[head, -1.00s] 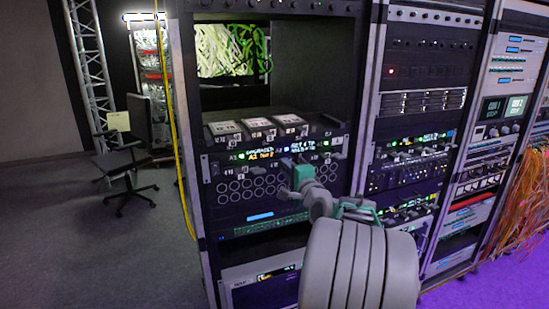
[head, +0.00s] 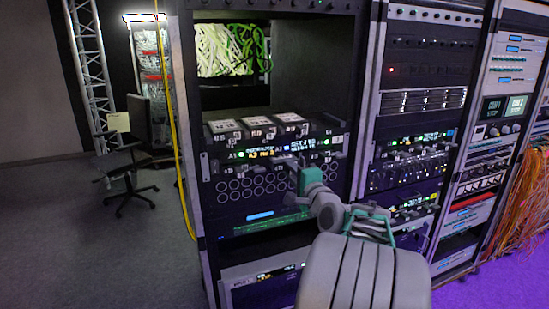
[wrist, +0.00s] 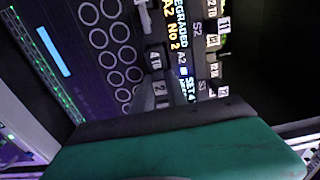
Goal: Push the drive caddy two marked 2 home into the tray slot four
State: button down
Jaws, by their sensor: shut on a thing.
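My gripper (head: 297,172), with a green body, is at the front of the tray unit (head: 212,172), right of its middle. Its green part fills the bottom of the wrist view (wrist: 190,152). It is shut on the drive caddy, which is mostly hidden by the gripper. A small label reading 2 (wrist: 161,89) shows just beyond the gripper in the wrist view, beside a label reading 4 (wrist: 155,61). How deep the caddy sits in the slot cannot be told.
A lit status display (wrist: 178,28) runs along the tray front. Several white-labelled blocks (head: 257,122) lie on top. Below is a panel of round ports (head: 245,188). A yellow cable (head: 177,120) hangs left of the rack. Open floor (head: 95,250) lies left.

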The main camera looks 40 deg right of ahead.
jog(key=b+v, duration=0.1)
jog(key=v, duration=0.7)
jog(key=shift+r+b, duration=0.2)
jog(key=shift+b, duration=0.2)
jog(key=shift+b+v, duration=0.35)
jog(key=shift+v, duration=1.7)
jog(key=shift+a, duration=0.1)
